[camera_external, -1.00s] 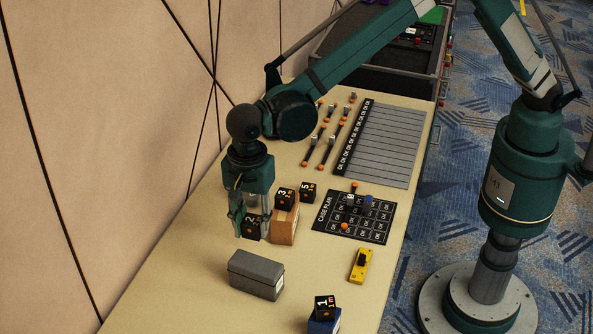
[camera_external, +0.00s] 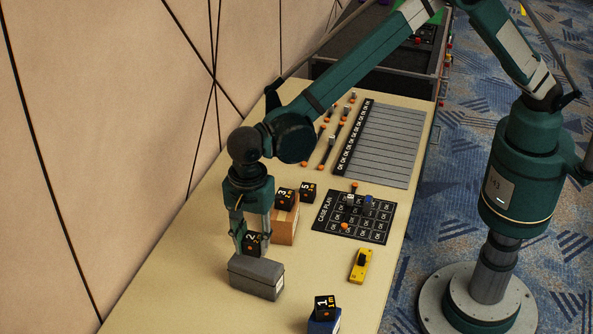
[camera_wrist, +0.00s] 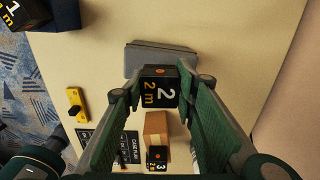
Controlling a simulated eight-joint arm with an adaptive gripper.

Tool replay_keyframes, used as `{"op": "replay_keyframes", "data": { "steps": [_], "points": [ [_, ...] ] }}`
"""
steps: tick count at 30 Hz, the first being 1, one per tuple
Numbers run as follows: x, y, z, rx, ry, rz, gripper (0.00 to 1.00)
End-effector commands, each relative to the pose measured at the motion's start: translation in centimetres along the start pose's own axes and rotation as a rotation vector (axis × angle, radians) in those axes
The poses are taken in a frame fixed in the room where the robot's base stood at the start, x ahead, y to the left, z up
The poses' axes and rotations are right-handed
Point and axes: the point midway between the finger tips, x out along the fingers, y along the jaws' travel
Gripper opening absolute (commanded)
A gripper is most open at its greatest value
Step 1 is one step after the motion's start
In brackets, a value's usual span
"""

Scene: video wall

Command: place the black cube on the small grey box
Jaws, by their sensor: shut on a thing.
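My gripper (camera_external: 251,242) is shut on a black cube marked 2 (camera_external: 252,244). In the wrist view the cube (camera_wrist: 160,88) sits between the two green fingers, its numbered face to the camera. The small grey box (camera_external: 256,276) stands on the table just in front of the held cube. In the wrist view the box (camera_wrist: 150,60) lies past the cube, partly hidden by it. The cube appears at the box's rear edge; I cannot tell whether they touch.
A wooden block (camera_external: 285,228) bears a black cube marked 3 (camera_external: 285,199), close behind my gripper. Another cube, 5 (camera_external: 308,192), is beyond. A blue box (camera_external: 323,324) bears cube 1 (camera_external: 325,306). A yellow device (camera_external: 361,265) and the case plan board (camera_external: 322,224) lie right. The front-left table is clear.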

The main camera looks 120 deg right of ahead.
Motion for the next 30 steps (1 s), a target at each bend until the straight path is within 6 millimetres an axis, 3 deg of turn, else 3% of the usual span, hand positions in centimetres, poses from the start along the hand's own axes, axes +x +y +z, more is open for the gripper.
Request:
{"op": "replay_keyframes", "data": {
  "steps": [14, 24, 30],
  "points": [
    [1.0, 0.0, 0.0, 0.000, 0.000, 0.000, 0.16],
    [4.0, 0.0, 0.0, 0.000, 0.000, 0.000, 0.16],
    [4.6, 0.0, 0.0, 0.000, 0.000, 0.000, 0.16]
  ]
}}
